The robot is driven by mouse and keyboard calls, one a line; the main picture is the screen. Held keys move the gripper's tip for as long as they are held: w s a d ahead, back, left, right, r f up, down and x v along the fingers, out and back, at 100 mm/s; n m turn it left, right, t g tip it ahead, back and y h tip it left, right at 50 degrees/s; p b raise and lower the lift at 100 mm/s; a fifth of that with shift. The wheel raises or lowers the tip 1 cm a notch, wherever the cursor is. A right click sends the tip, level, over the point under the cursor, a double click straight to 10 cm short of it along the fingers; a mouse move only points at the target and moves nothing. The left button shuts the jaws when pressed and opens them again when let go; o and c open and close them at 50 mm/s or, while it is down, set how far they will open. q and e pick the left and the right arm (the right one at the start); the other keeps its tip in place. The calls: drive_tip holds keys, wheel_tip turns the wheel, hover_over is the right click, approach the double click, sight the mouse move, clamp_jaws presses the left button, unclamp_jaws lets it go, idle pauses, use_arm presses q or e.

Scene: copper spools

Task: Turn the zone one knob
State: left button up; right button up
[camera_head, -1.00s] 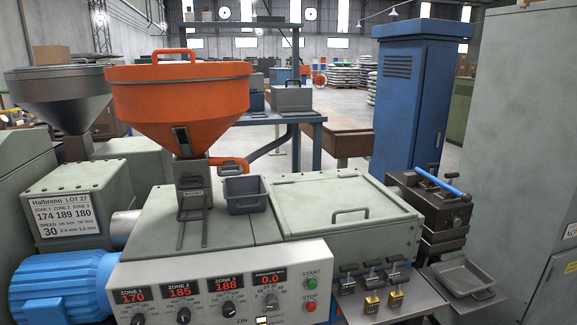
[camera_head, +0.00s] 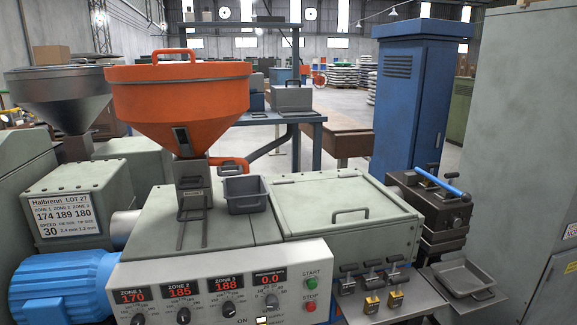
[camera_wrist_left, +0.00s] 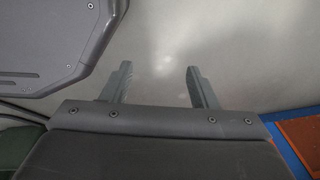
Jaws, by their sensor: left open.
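The zone one knob (camera_head: 138,319) is a dark round knob at the lower left of the control panel (camera_head: 245,262), partly cut off by the picture's bottom edge. Above it the zone one display (camera_head: 131,295) reads 170 in red. The zone two display (camera_head: 180,291) reads 185 and the zone three display (camera_head: 227,282) reads 188. My left gripper (camera_wrist_left: 157,85) shows only in the left wrist view, open and empty over a plain grey surface. The knob is not seen in that view. My right gripper is in neither view.
An orange hopper (camera_head: 180,95) stands behind the panel, with a grey bin (camera_head: 246,194) beside it. A blue motor (camera_head: 64,287) lies left of the panel. A placard (camera_head: 61,213) lists 174, 189, 180. Levers (camera_head: 371,285) and a tray (camera_head: 463,278) are at the right.

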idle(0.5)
use_arm(q)
drive_tip(key=n+t+y+b, duration=0.2)
drive_tip(key=t+y+b, duration=0.1)
drive_tip(key=t+b, duration=1.05)
approach(138, 321)
drive_tip(key=w+a+f+t+p, duration=0.2)
drive_tip(key=w+a+f+t, duration=0.1)
drive_tip(key=w, duration=0.5)
drive_tip(key=shift+w+f+p, duration=0.35)
drive_tip(key=shift+f+p, duration=0.05)
drive_tip(key=shift+f, duration=0.2)
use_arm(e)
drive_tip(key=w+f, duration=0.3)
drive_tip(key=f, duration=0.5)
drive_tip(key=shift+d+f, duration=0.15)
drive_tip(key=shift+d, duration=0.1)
